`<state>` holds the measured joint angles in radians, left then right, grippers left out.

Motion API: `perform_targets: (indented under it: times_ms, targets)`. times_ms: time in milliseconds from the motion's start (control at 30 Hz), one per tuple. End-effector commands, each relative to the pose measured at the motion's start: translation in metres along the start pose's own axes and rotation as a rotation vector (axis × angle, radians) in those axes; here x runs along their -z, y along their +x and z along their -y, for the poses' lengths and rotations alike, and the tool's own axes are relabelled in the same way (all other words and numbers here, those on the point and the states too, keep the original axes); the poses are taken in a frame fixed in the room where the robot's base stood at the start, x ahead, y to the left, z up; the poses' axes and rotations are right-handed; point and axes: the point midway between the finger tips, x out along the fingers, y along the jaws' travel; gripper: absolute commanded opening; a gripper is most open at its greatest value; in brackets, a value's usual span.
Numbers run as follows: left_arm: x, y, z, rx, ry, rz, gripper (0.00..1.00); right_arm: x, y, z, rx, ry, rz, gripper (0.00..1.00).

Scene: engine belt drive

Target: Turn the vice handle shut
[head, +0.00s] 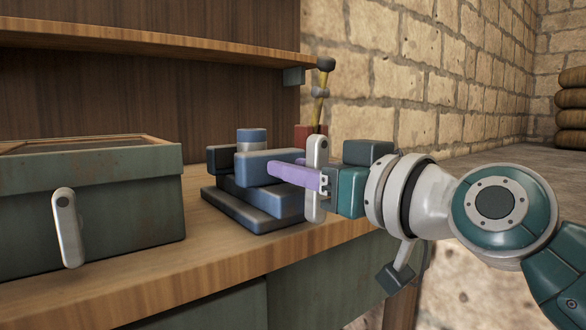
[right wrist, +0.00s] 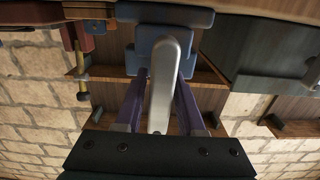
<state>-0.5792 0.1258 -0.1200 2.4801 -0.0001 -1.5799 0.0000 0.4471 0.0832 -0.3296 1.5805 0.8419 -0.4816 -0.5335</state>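The vice (head: 265,195) is a blue-grey body on a stepped base, standing on the wooden bench near its front edge. Its handle (head: 316,150) is a light grey rounded bar, upright at the vice's right end. My right gripper (head: 285,172) reaches in from the right with its purple fingers level. In the right wrist view the handle (right wrist: 165,80) lies between the two fingers (right wrist: 160,80). The fingers stand apart, with a narrow gap showing beside the handle, so the gripper looks open around it. My left gripper is not in view.
A green-grey box (head: 90,210) with a light handle stands left of the vice. A red block (head: 303,135) and a yellow rod (head: 319,105) are behind the vice. A wooden shelf (head: 150,38) runs above. A stone wall (head: 430,90) is at the back right.

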Motion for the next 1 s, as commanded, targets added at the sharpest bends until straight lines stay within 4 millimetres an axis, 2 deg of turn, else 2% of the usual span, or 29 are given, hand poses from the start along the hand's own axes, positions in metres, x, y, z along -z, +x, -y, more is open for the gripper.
perform_targets:
  times_ms: [33,300,767,1000]
  targets:
    - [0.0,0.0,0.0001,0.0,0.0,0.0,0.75,-0.0001,-0.0001,-0.0001,0.0,0.0,0.0,0.31]
    - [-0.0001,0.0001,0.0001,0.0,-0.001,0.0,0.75,-0.0002,-0.0003,-0.0002,0.0,0.0,0.0,0.01]
    - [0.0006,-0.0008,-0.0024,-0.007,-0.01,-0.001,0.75,-0.0001,-0.0003,-0.0004,0.0,0.014,0.001,0.0]
    - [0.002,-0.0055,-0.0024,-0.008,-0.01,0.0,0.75,0.0008,-0.0004,-0.0011,0.0,0.113,0.001,0.0]
